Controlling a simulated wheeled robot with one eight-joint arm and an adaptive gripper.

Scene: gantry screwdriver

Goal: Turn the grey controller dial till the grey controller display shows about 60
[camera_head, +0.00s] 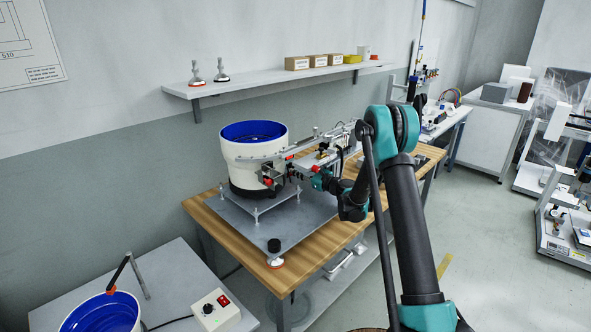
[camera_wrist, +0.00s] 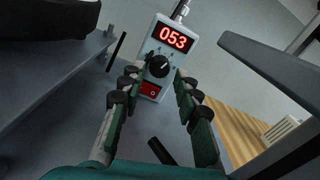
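The grey controller (camera_wrist: 172,50) shows in the wrist view, with its lit red display (camera_wrist: 173,38) reading 053. Its black dial (camera_wrist: 158,66) with a white pointer mark sits below the display, above a red switch (camera_wrist: 150,90). My gripper (camera_wrist: 159,73) has its two fingers apart, one on each side of the dial. I cannot tell whether the fingertips touch it. In the head view my gripper (camera_head: 322,180) is beside the bowl feeder on the wooden table; I cannot make out the grey controller there.
A white bowl feeder (camera_head: 253,160) with a blue inside stands on a metal plate (camera_head: 300,222) on the wooden table (camera_head: 212,222). Metal rails and fittings crowd around my gripper. Another light-coloured control box (camera_head: 215,312) with a dial and red switch stands lower left.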

